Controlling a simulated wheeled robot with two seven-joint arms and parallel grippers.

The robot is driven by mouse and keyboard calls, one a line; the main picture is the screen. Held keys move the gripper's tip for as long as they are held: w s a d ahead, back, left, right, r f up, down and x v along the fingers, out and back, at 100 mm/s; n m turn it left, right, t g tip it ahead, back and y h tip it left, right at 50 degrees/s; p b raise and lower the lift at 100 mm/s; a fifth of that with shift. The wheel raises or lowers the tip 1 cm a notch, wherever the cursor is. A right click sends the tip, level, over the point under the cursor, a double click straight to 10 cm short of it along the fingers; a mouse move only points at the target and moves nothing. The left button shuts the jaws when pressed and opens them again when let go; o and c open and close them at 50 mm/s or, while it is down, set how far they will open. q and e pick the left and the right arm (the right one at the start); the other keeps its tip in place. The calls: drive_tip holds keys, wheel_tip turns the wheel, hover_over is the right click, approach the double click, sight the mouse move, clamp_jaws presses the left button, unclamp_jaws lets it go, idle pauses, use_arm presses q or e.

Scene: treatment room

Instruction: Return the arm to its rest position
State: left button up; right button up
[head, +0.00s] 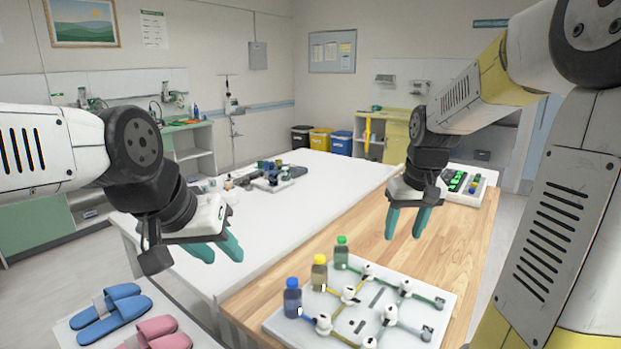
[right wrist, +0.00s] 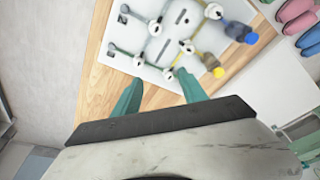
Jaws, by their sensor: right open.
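My right gripper (head: 404,237) is open and empty, its green fingers pointing down above the wooden table top, behind the white board. In the right wrist view, its spread fingers (right wrist: 158,76) have nothing between them. My left gripper (head: 223,260) hangs over the white table's near left edge, with its green fingers apart and empty. The white board (head: 446,300) carries white valves and coloured channels. A blue bottle (head: 292,300), a yellow-capped bottle (head: 319,274) and a green-capped bottle (head: 341,254) stand along its left side.
A tray with green and blue pieces (head: 480,200) lies behind my right gripper. Dark items and small bottles (head: 272,178) stand on the white table (head: 330,185). Blue slippers (head: 112,310) and pink slippers (head: 160,334) lie at lower left. Bare wood surrounds the board's far side.

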drive_tip(key=s+a+r+t+y, duration=0.1)
drive_tip(key=s+a+r, duration=0.2)
drive_tip(key=s, duration=0.5)
drive_tip(key=s+a+r+t, duration=0.2)
drive_tip(key=s+a, duration=0.2)
drive_tip(key=s, duration=0.4)
drive_tip(key=shift+s+r+m+t+y, duration=0.25)
drive_tip(key=shift+r+m+t+y, duration=0.05)
drive_tip(key=shift+r+y, duration=0.1)
